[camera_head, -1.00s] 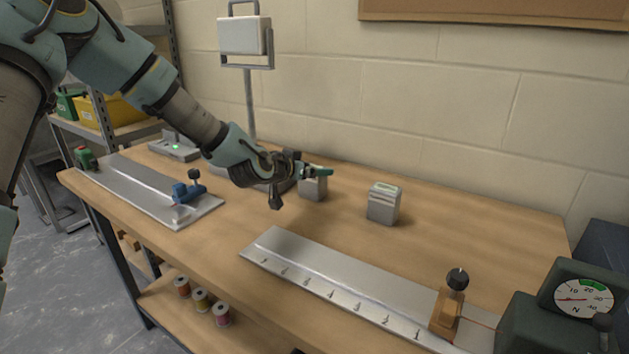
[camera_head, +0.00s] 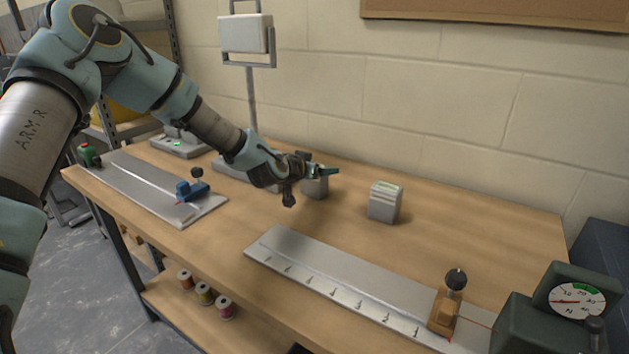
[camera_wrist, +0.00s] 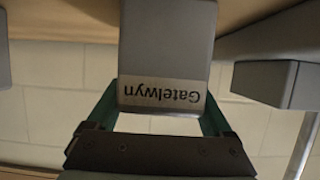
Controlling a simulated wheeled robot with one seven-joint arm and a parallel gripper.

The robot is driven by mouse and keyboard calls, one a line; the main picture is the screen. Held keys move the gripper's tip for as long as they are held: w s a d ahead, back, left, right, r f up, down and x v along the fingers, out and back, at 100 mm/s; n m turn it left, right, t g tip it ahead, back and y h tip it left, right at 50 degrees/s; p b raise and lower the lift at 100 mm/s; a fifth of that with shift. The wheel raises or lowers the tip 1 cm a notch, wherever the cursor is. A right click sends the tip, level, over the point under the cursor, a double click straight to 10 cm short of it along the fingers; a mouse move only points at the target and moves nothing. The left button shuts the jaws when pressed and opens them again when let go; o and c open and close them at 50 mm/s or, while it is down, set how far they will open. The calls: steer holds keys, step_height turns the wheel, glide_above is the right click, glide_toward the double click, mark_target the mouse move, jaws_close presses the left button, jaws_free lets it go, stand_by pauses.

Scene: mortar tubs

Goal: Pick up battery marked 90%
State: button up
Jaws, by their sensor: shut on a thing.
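A grey block-shaped battery (camera_head: 315,188) stands at the middle back of the workbench, partly hidden by my gripper. My gripper (camera_head: 326,172) has its teal fingers shut on the top of this battery. In the wrist view, upside down, the battery (camera_wrist: 167,45) sits between the two fingers (camera_wrist: 160,112) and carries a pale label reading "Gatelwyn". I cannot tell whether its base touches the bench. A second grey battery (camera_head: 384,204) stands upright to the right, apart from my gripper, with a pale green display on top. No percentage is readable on either one.
The wooden bench (camera_head: 490,215) is clear at the back right. A ruled metal plate (camera_head: 330,278) with a wooden stop (camera_head: 444,312) lies in front. A dark gauge box (camera_head: 562,310) is at right. A metal rail with a blue clamp (camera_head: 190,190) lies at left.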

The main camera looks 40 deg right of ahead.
jaws_close()
stand_by(0.3)
steer(key=shift+r, duration=0.2)
